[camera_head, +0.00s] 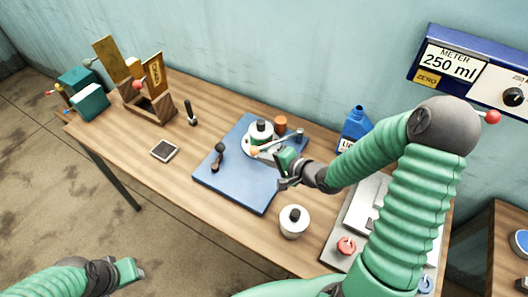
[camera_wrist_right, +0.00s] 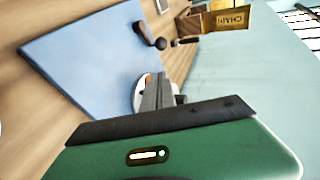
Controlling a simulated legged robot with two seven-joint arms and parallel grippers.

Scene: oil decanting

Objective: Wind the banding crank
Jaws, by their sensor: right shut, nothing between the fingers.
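A white round wheel (camera_head: 250,147) with a white, black-topped jar (camera_head: 260,131) on it stands on the blue mat (camera_head: 228,182). A pale thin bar with an orange knob (camera_head: 254,151) at its left end shows at the wheel's front; I take this as the banding crank. My right gripper (camera_head: 281,172) is shut and empty, just right of and in front of the knob. In the right wrist view its fingers (camera_wrist_right: 160,92) hide part of the white wheel (camera_wrist_right: 139,94); contact cannot be told. My left gripper (camera_head: 137,272) is at bottom left, away from the table; its finger gap is unclear.
A dark-knobbed tool (camera_head: 218,156) and an orange pot (camera_head: 281,124) are on the mat. A second white jar (camera_head: 293,222) stands in front. A blue bottle (camera_head: 355,127) and a grey panel (camera_head: 346,220) are right, partly behind my arm. A wooden rack (camera_head: 151,107) is left.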

